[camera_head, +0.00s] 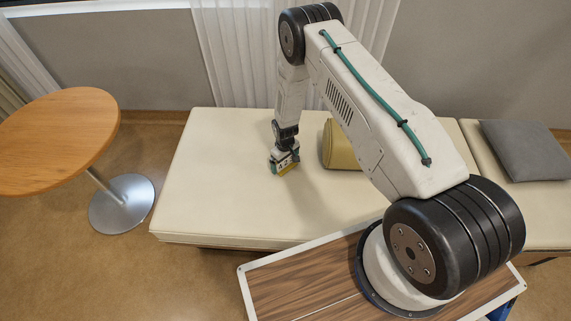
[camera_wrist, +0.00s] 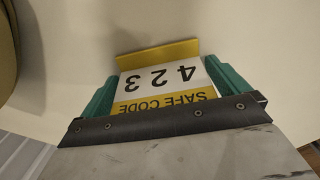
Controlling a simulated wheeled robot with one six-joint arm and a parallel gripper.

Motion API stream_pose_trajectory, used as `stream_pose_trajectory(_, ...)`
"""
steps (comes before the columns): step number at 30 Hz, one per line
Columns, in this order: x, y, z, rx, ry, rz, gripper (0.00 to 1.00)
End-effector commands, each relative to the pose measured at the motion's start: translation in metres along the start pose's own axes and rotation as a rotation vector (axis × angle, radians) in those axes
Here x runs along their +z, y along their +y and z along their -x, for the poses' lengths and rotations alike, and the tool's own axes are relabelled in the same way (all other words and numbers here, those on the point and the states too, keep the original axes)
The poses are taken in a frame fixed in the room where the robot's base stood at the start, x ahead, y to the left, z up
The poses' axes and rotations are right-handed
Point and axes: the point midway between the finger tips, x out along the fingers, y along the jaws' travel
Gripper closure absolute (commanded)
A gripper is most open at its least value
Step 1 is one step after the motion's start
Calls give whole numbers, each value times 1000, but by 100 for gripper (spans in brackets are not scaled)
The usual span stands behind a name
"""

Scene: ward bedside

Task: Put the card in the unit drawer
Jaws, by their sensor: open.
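The card (camera_wrist: 165,78) is yellow and white and reads "SAFE CODE" and "423", upside down in the wrist view. In the head view the card (camera_head: 287,168) is small, at the cream bench top (camera_head: 222,195). My gripper (camera_head: 284,158) points down over it. In the wrist view my gripper (camera_wrist: 160,72) is open, with one green finger on each side of the card. I cannot tell whether either finger touches it. No unit drawer shows in either view.
A tan bolster (camera_head: 340,146) lies on the bench just right of my gripper. A grey cushion (camera_head: 525,150) lies farther right. A round wooden table (camera_head: 55,140) stands at the left. The left part of the bench is clear.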

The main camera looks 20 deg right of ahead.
Motion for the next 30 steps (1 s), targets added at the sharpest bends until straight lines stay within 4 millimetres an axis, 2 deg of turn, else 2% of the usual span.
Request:
stream_pose_trajectory(7, 0, 0, -2, 0, 1, 0, 0)
stream_pose_trajectory(10, 0, 0, -2, 0, 0, 0, 28)
stream_pose_trajectory(14, 0, 0, -2, 0, 0, 0, 35)
stream_pose_trajectory(23, 0, 0, 2, 0, 1, 0, 35)
stream_pose_trajectory(30, -2, 1, 26, 1, 3, 0, 35)
